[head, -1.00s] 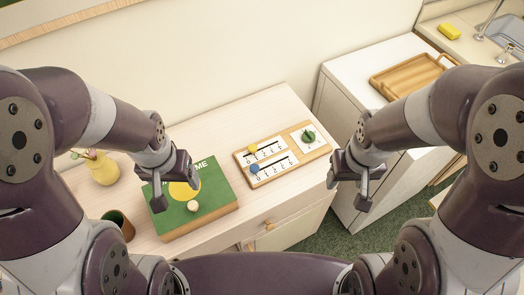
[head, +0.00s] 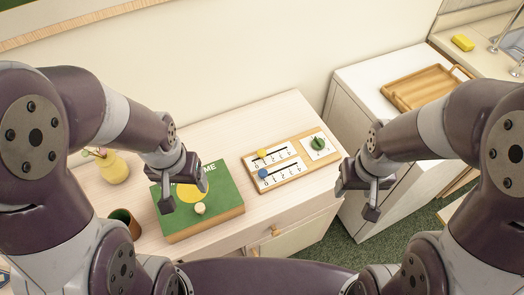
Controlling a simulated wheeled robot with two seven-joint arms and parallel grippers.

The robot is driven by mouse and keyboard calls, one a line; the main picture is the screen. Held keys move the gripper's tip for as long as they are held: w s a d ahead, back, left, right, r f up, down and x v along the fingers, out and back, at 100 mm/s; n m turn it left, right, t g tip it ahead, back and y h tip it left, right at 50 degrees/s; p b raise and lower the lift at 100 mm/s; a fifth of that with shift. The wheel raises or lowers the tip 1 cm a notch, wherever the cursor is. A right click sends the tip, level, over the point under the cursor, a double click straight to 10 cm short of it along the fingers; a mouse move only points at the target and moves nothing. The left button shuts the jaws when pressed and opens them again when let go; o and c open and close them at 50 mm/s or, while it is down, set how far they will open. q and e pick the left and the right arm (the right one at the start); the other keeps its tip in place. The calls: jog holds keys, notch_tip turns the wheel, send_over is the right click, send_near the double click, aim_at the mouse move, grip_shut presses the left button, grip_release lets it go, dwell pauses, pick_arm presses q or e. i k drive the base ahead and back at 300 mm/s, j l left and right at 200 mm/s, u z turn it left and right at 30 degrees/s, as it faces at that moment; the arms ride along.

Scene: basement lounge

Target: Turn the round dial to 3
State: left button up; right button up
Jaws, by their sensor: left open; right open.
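The round dial is a green knob (head: 318,143) on a white plate at the right end of a wooden board (head: 290,178). Marks around it are too small to read. The board lies on the pale wooden cabinet top and also carries two numbered sliders, one with a yellow knob (head: 264,154) and one with a blue knob (head: 263,173). My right gripper (head: 363,202) is open and empty, to the right of the board and apart from the dial. My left gripper (head: 176,195) is open over the green game box, well left of the board.
A green game box (head: 222,205) with a small pale ball (head: 200,208) lies left of the board. A yellow vase (head: 113,168) and a dark green cup (head: 125,222) stand further left. A wooden tray (head: 420,87) lies on the white cabinet at right.

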aim_at(319, 143)
jog(key=l+z, duration=0.15)
jog(key=z, duration=0.25)
jog(key=i+l+z, duration=0.1)
jog(key=z, duration=0.25)
jog(key=l+z, duration=0.1)
jog(key=z, duration=0.3)
jog(key=i+z, duration=0.15)
jog(key=z, duration=0.25)
